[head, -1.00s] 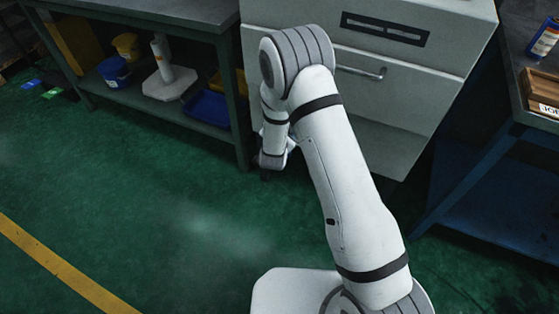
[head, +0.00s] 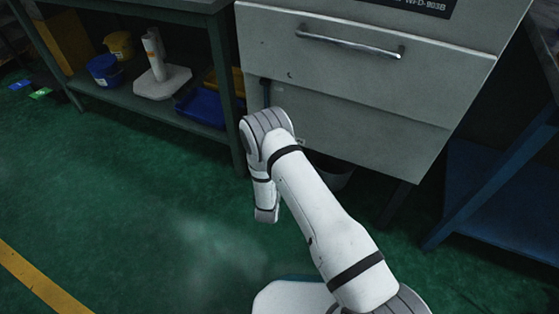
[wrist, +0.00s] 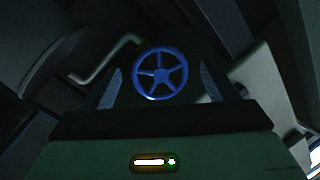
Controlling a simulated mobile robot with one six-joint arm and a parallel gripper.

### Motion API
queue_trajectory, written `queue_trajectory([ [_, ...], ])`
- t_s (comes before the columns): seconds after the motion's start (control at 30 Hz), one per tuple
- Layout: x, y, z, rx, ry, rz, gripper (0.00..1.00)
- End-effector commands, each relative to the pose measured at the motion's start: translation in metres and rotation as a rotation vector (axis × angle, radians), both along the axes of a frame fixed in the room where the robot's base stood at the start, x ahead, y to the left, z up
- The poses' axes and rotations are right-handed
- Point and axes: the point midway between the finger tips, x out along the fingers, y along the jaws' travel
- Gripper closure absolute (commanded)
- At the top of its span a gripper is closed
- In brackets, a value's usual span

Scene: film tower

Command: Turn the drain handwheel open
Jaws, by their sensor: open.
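The drain handwheel (wrist: 160,75) is a blue spoked wheel, seen nearly face-on in the upper middle of the wrist view. My gripper (wrist: 159,88) is open, with one finger on each side of the wheel in the picture. The wheel appears beyond the fingertips and apart from them; the exact distance is hard to tell. A pale bent pipe (wrist: 108,60) runs to the left of the wheel. In the head view I cannot make out the handwheel or my gripper's fingers; my arm hangs low in front of the cabinet.
A grey cabinet (head: 350,80) with a bar handle (head: 350,42) stands ahead. A pale bucket (head: 332,173) sits beneath it. A shelf bench (head: 150,97) at left holds buckets and trays. A blue bench (head: 490,190) stands at right. Green floor at left is clear.

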Motion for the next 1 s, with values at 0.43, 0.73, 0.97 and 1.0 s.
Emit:
queue_trajectory([
  [0.43,0.021,-0.001,0.000,-0.001,0.002,0.003,0.19],
  [0.73,0.020,0.000,0.000,-0.001,0.001,0.003,0.40],
  [0.97,0.020,0.001,0.000,-0.001,0.001,0.006,0.57],
  [1.0,0.020,0.001,0.001,-0.001,0.001,0.006,0.57],
])
